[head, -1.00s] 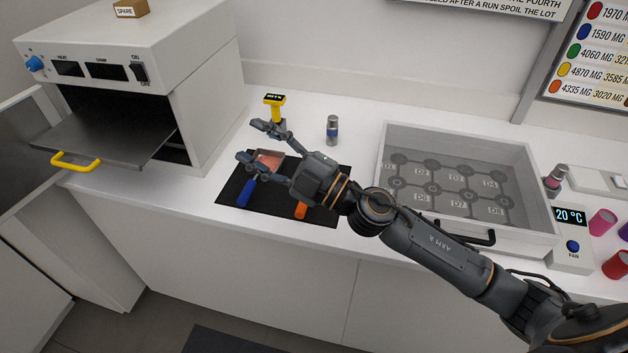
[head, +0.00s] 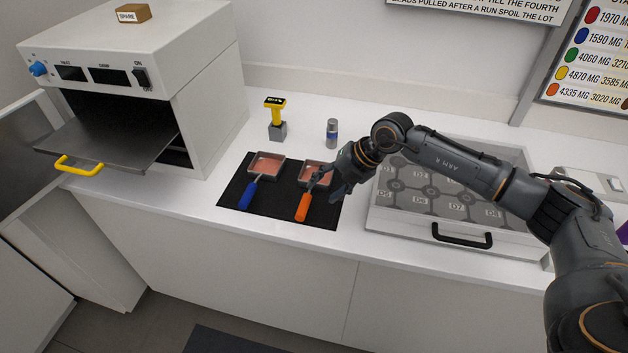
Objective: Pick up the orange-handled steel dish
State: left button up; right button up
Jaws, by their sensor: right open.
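The orange-handled steel dish (head: 303,207) lies on a black mat (head: 273,217), its handle toward the front edge. Its square pan holds something pinkish and is partly hidden by my right gripper. My right gripper (head: 318,181) is open, its fingers over the dish where the handle meets the pan. I cannot tell whether they touch it. A blue-handled steel dish (head: 246,194) lies to its left on the same mat, also with pinkish contents. My left gripper is not in view.
An oven (head: 140,70) with its tray (head: 105,146) pulled out stands at the left. A yellow-topped device (head: 277,120) and a small jar (head: 332,132) stand behind the mat. A clear-lidded box (head: 455,237) with a black handle is at the right.

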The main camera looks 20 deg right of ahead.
aim_at(307, 202)
jog(key=shift+x, duration=1.05)
jog(key=shift+w+a+f+p, duration=0.15)
jog(key=shift+a+f+p, duration=0.2)
jog(key=shift+p, duration=0.2)
jog(key=p+x, duration=0.1)
jog(key=x, duration=0.2)
jog(key=shift+w+a+f+p, duration=0.1)
jog(key=shift+a+f+p, duration=0.15)
jog(key=shift+a+p, duration=0.05)
jog(key=shift+w+a+f, duration=0.2)
jog(key=shift+f, duration=0.2)
grip_shut()
